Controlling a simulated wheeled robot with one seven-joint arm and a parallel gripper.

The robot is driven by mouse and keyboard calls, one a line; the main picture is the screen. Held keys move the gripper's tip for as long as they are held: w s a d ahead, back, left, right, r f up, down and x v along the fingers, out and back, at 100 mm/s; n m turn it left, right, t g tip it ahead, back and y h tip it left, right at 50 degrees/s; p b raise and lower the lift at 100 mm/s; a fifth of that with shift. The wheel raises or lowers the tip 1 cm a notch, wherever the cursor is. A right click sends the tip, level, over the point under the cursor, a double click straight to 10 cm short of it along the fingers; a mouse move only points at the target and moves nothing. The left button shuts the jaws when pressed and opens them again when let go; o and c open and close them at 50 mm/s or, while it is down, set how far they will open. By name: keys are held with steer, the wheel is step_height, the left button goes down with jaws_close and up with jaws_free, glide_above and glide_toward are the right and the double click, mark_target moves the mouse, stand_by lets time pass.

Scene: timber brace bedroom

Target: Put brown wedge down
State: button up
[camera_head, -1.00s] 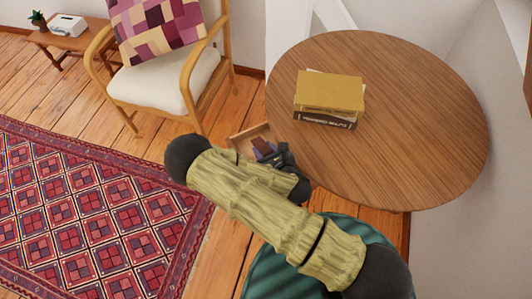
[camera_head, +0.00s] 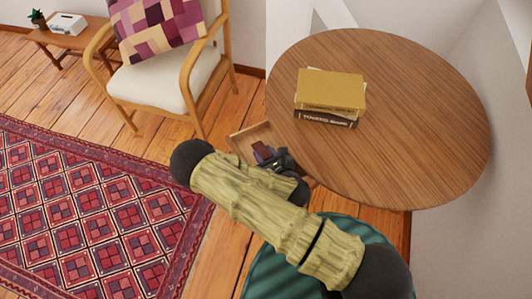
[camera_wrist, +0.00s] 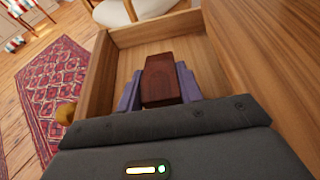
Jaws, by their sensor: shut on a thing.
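The brown wedge (camera_wrist: 161,80) is a dark reddish-brown block in the middle of the wrist view. My gripper (camera_wrist: 160,88) is shut on it, with a purple finger on each side. The wedge is over or inside an open wooden drawer (camera_wrist: 106,68); whether it touches the drawer floor I cannot tell. In the head view the wedge (camera_head: 264,151) is a small dark shape at my gripper (camera_head: 268,156), beside the left edge of the round table. My arm hides much of the drawer (camera_head: 240,138) there.
The drawer has a round knob (camera_wrist: 66,113). A cushioned armchair (camera_head: 150,85) stands behind at left. A red patterned rug (camera_head: 80,210) covers the floor at left.

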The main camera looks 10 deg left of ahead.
steer(key=o, duration=1)
steer(key=shift+r+p, duration=0.35)
steer(key=shift+r, duration=0.2)
steer(key=v, duration=0.4)
steer(key=p+v, duration=0.1)
steer(key=v, duration=0.1)
steer(key=shift+r, duration=0.35)
steer(key=shift+s+d+r+p, duration=0.15)
steer(key=shift+s+d+p, duration=0.25)
steer(key=shift+s, duration=0.25)
steer(key=shift+w, duration=0.15)
